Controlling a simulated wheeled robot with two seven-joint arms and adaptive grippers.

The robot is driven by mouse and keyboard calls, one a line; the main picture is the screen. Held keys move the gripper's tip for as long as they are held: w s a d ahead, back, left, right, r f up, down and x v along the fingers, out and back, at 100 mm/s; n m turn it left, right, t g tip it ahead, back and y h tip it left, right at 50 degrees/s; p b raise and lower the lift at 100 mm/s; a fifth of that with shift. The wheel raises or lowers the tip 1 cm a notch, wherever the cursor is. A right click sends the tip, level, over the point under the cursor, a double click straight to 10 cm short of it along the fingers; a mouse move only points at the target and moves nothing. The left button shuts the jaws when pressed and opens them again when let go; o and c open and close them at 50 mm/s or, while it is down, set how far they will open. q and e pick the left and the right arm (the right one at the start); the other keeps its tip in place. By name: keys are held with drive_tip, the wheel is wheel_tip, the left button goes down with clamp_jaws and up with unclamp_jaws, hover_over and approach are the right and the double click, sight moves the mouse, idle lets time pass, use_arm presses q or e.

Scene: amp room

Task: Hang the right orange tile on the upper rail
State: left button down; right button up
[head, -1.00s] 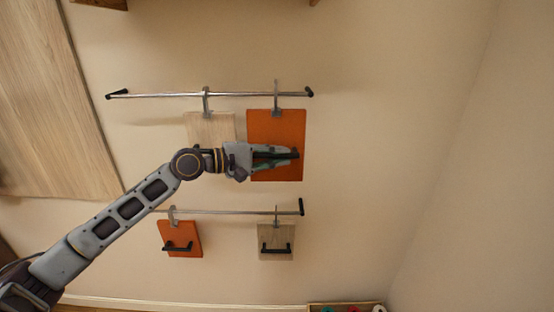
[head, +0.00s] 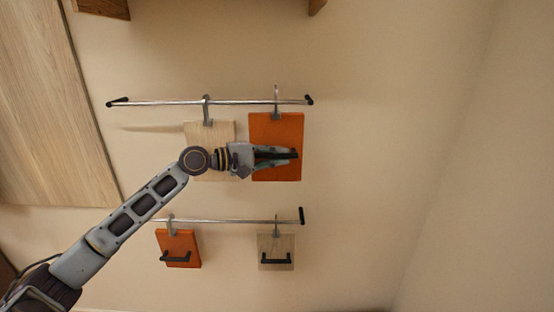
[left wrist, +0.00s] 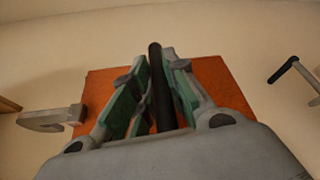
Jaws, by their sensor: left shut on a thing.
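The right orange tile (head: 276,130) is upright at the upper rail's right end in the head view. My left gripper (head: 292,155) is shut on its black handle; the handle (left wrist: 155,75) lies between the fingers (left wrist: 152,90) in the left wrist view. The tile's grey hook (head: 276,95) rises above the line of the upper rail (head: 240,102). I cannot tell whether the hook bears on the rail. The hook (left wrist: 50,118) also shows at the left of the wrist view, with no upper rail visible beside it. My right gripper is out of view.
A pale wooden tile (head: 196,132) hangs left of the orange one, partly behind my arm. The lower rail (head: 235,221) holds another orange tile (head: 180,243) and a wooden tile (head: 276,246). The wall to the right is bare. Wooden pieces (head: 105,8) show at the top.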

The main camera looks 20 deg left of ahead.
use_arm(q)
drive_tip(key=shift+w+a+f+b, duration=0.2)
drive_tip(key=shift+w+f+b, duration=0.15)
drive_tip(key=shift+w, duration=0.35)
drive_tip(key=shift+w+a+f+b, duration=0.2)
drive_tip(key=shift+w+b, duration=0.1)
drive_tip(key=shift+w, duration=0.4)
drive_tip(key=shift+w+a+f+b, duration=0.2)
drive_tip(key=shift+w+f+b, duration=0.15)
drive_tip(key=shift+w, duration=0.35)
drive_tip(key=shift+f, duration=0.4)
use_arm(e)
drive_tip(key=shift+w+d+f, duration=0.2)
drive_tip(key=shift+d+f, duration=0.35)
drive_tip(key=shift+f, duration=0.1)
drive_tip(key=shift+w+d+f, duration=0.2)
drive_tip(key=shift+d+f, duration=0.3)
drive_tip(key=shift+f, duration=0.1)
use_arm(q)
drive_tip(key=c, duration=1.3)
unclamp_jaws()
drive_tip(key=shift+c, duration=0.2)
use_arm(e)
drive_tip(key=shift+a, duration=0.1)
use_arm(q)
drive_tip(key=shift+f, duration=0.15)
